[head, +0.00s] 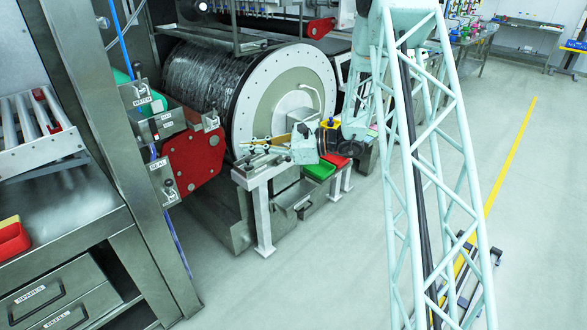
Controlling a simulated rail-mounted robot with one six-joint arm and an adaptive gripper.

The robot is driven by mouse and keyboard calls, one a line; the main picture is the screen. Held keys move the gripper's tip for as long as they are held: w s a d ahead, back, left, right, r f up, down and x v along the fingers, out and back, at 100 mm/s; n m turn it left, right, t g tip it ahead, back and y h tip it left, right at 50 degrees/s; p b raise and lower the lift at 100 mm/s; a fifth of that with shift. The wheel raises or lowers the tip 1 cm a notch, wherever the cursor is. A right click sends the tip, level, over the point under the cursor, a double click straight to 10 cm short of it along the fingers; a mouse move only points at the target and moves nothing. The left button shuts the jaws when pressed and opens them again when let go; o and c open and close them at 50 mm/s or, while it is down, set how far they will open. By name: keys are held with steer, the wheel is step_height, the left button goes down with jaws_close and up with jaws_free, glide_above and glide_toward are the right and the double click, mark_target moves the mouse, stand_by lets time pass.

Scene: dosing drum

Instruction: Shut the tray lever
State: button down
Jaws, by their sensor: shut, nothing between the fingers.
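Small lever plates stand on the left frame beside the drum. An upper lever (138,73) with a dark knob rises above a labelled plate (142,101). A lower lever (169,184) sits on another labelled plate (158,164). The labels are too small to read surely, so I cannot tell which is the tray lever or how it is set. My gripper (258,145) is shut and empty. It points left in front of the drum's white end disc (285,95), to the right of both levers and apart from them. Its fingertips are small and partly lost against the white stand.
A red plate (195,160) stands between the levers and my gripper. Below my wrist are a white stand (262,215) and a green bin (319,171). A steel bench with drawers (65,290) fills the lower left. The floor at the front middle is clear.

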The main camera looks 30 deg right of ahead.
steer(key=w+d+f+m+t+h, duration=0.2)
steer(key=w+d+f+m+t, duration=0.15)
steer(key=d+f, duration=0.45)
steer(key=w+d+f+m+t+h, duration=0.2)
steer(key=w+d+f+m, duration=0.2)
steer(key=d+f, duration=0.35)
steer(key=s+d+f+m+t+h, duration=0.1)
steer(key=d+f+m+h, duration=0.1)
steer(key=d+f, duration=0.4)
steer(key=s+d+f+m+t+h+p, duration=0.1)
steer(key=d+f+m+h, duration=0.2)
steer(key=d+f, duration=0.3)
steer(key=shift+d+f+t, duration=0.3)
steer(key=shift+f+t, duration=0.05)
steer(key=shift+f, duration=1.15)
steer(key=shift+w+m, duration=0.2)
steer(key=shift+m, duration=0.05)
steer(key=r+b+x, duration=0.2)
steer(key=x, duration=1)
steer(key=shift+w+d+r, duration=0.25)
steer(key=shift+w+r, duration=0.15)
